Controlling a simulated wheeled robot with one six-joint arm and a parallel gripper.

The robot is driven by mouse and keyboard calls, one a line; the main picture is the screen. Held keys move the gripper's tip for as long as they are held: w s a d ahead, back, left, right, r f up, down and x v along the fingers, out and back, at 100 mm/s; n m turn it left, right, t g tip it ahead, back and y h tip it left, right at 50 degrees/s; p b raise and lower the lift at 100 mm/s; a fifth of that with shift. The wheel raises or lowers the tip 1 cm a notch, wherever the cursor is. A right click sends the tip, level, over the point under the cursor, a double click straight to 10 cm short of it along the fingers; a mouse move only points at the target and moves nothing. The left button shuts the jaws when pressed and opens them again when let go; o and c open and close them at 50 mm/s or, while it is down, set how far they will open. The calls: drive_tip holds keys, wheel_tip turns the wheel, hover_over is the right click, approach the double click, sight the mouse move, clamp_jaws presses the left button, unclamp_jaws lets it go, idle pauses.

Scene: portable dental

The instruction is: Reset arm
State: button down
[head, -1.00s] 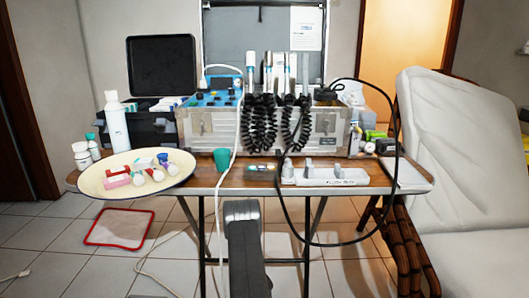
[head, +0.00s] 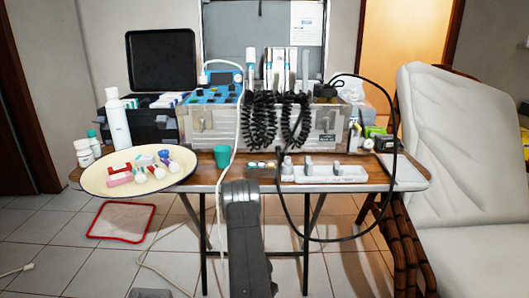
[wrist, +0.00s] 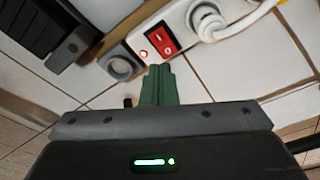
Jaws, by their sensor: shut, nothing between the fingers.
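My gripper (wrist: 158,85) shows in the wrist view with its green fingers together and nothing between them. Past the fingertips is a white power strip (wrist: 183,22) with a red rocker switch (wrist: 161,40), and a grey round-faced block (wrist: 121,66) lies beside it. Whether the fingers touch either is hard to tell. In the head view my dark grey arm stands upright in front of the table's (head: 330,186) near edge; my gripper is not recognisable there.
The table holds a metal dental case (head: 205,122) with coiled black hoses, a teal cup (head: 221,157), a cream oval tray (head: 100,187) with small items, and a white bottle (head: 117,125). A black cable loops past the front edge. A white reclining chair (head: 460,170) stands right.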

wheel_tip(320, 180, down, 7)
drive_tip(key=b, duration=0.3)
drive_tip(key=shift+r, duration=0.1)
drive_tip(key=shift+r, duration=0.1)
idle(0.3)
